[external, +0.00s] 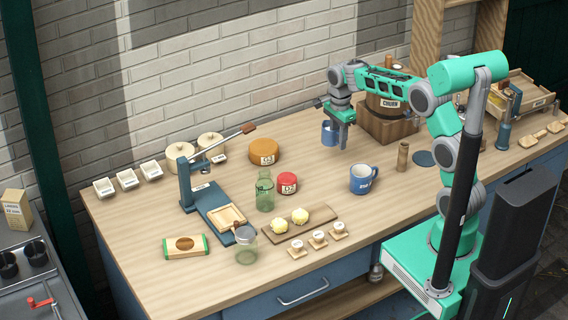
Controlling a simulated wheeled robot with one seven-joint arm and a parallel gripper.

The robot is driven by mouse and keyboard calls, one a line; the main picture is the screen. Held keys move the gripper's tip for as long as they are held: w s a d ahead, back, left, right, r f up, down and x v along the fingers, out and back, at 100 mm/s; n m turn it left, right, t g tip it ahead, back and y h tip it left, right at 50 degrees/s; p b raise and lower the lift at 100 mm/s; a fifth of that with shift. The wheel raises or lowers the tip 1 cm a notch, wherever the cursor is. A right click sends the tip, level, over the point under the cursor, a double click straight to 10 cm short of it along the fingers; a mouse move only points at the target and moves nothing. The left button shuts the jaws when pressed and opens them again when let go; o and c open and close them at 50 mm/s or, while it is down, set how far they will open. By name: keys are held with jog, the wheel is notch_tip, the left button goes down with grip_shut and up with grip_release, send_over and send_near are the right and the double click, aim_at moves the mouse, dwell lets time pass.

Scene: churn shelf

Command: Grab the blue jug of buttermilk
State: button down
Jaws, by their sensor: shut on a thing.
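My gripper (344,146) points down over the back middle of the wooden counter, in front of the brick wall. It is shut on a small blue jug (328,133), which shows just left of the fingers and is partly hidden by them. I cannot tell whether the jug touches the counter. A larger blue mug (362,180) with a handle and a white label stands apart, nearer the front.
The wooden churn (385,118) stands close to the right of my gripper.

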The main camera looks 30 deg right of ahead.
jog(key=s+r+b, duration=0.1)
jog(key=s+r, duration=0.1)
jog(key=s, duration=0.3)
jog(key=s+d+r+b, duration=0.1)
jog(key=s+r, duration=0.2)
jog(key=s, duration=0.2)
jog(key=shift+s+r, duration=0.15)
jog(key=shift+r, duration=0.2)
jog(key=shift+d, duration=0.1)
dwell(1.0)
